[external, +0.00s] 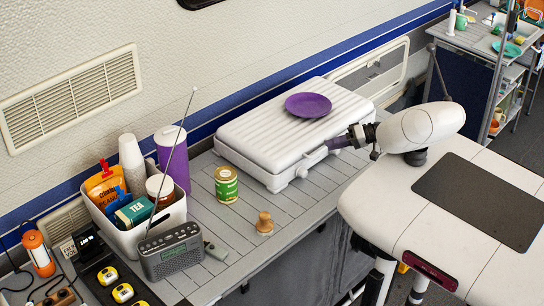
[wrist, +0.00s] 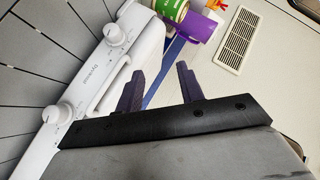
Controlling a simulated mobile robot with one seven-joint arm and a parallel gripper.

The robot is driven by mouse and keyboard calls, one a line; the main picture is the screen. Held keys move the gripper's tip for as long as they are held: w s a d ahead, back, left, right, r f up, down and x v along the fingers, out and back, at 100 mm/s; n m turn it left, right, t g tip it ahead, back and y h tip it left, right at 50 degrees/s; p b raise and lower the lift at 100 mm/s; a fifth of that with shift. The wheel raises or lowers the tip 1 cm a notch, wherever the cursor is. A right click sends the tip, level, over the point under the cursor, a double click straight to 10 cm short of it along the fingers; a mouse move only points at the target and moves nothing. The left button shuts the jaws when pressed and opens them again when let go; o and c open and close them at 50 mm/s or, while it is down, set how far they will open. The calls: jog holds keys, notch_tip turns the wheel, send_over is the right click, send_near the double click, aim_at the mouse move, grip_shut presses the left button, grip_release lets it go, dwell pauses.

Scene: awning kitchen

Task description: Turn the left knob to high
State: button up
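A closed white camping stove (external: 262,125) stands on the slatted counter with a purple plate on its lid. In the wrist view, its front panel (wrist: 92,82) carries two white knobs and a handle between them. The knob nearer the can, the left one (wrist: 115,34), is at the upper part. The other knob (wrist: 57,113) is lower left. I cannot read their settings. My gripper (wrist: 160,69) has its two dark fingers apart, with nothing between them. In the external view my gripper (external: 338,142) is at the stove's front right, apart from the left knob.
A green-labelled can (external: 226,185) and a small wooden piece (external: 264,223) stand left of the stove. Further left are a purple cup (external: 173,160), a white bin (external: 126,236) of groceries and a radio (external: 172,252) with a raised antenna. The wall is behind.

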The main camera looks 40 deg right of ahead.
jog(key=m+h, duration=0.1)
jog(key=m, duration=0.1)
send_near(307, 173)
jog(key=v, duration=0.5)
jog(key=shift+w+a+f, duration=0.15)
jog(key=shift+w+a, duration=0.05)
jog(key=shift+a, duration=0.05)
jog(key=p+x, duration=0.1)
jog(key=x, duration=1.2)
jog(key=shift+w+a+f, duration=0.1)
jog(key=shift+w+a, duration=0.05)
jog(key=shift+w, duration=0.05)
jog(key=shift+c, duration=0.2)
jog(key=c, duration=0.7)
jog(key=shift+o, duration=0.2)
